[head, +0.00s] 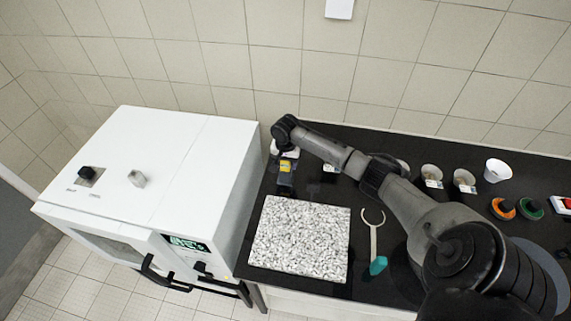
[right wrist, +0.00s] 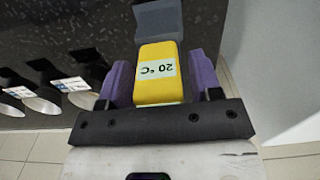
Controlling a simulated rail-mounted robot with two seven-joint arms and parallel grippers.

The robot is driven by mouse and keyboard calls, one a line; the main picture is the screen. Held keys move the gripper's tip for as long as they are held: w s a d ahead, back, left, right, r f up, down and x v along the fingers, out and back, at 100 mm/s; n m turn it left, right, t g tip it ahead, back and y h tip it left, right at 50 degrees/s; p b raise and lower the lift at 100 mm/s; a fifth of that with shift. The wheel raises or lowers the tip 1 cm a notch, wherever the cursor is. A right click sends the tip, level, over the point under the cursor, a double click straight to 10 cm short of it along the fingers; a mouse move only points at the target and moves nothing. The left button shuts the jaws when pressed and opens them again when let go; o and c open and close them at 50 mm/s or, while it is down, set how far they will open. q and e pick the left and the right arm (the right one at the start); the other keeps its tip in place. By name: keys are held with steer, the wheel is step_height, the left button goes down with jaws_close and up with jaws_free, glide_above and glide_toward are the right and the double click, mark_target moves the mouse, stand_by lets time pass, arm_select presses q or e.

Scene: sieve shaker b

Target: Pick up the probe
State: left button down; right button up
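The probe is a yellow block with a pale "20 °C" label (right wrist: 158,78). It sits between the two purple fingers of my right gripper (right wrist: 160,82), which lie close along its sides. I cannot tell whether they press on it. My left gripper is not in view.
A white oven (head: 155,165) stands close on the left. A speckled slab (head: 301,238) lies in front of the probe. A forked tool with a teal handle (head: 377,264) lies right of the slab. Cups (head: 497,170) and coloured rings (head: 503,208) are further right. A tiled wall is behind.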

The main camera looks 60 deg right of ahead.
steer(key=c, duration=0.8)
